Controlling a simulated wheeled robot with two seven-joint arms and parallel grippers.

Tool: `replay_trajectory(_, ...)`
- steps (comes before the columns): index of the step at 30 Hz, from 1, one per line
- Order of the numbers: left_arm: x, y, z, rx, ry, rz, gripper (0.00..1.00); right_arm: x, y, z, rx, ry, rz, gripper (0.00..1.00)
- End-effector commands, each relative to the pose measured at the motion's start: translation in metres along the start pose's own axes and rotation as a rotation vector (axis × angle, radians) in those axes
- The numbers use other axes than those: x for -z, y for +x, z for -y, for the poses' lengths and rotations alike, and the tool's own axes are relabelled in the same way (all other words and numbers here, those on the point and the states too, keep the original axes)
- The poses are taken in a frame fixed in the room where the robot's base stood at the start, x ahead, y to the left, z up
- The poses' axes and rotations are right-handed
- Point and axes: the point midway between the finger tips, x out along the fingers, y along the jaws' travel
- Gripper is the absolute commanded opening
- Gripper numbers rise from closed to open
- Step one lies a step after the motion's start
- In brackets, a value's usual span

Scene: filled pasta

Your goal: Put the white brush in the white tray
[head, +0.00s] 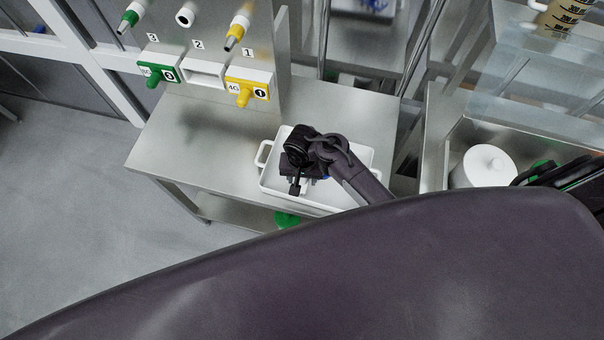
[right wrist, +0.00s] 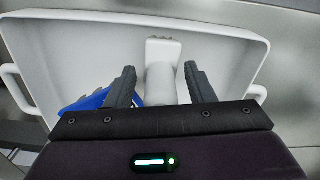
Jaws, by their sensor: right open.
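The white tray (head: 270,178) has two side handles and stands on a steel table; in the right wrist view its wall (right wrist: 60,50) fills most of the frame. My right gripper (head: 296,187) is over the tray, pointing down into it. In the right wrist view my right gripper (right wrist: 160,88) is open, with one finger on each side of the white brush (right wrist: 163,52). The brush lies inside the tray as seen there, with gaps showing beside the fingers; whether it touches the floor cannot be told. My left gripper is not in view.
A blue object (right wrist: 92,103) lies in the tray left of the fingers. Wall fixtures with green (head: 158,72) and yellow (head: 248,88) parts rise behind the steel table (head: 190,140), clear on its left. A white lidded pot (head: 484,167) stands at the right.

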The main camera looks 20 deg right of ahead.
Motion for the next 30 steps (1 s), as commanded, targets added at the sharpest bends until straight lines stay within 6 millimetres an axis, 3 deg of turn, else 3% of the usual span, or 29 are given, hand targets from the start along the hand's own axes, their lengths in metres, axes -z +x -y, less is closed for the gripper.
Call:
replay_trajectory(5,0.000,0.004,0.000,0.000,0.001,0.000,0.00,-0.001,-0.014,0.002,0.005,0.001,0.000,0.49)
replay_trajectory(18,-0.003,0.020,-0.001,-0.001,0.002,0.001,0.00,0.000,-0.101,0.001,0.005,0.003,-0.001,0.49)
replay_trajectory(24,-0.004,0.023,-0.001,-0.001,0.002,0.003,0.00,0.000,-0.120,0.000,0.001,0.001,-0.001,0.49)
replay_trajectory(30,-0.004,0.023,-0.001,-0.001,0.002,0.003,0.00,0.000,-0.122,0.000,0.000,0.000,0.001,0.49)
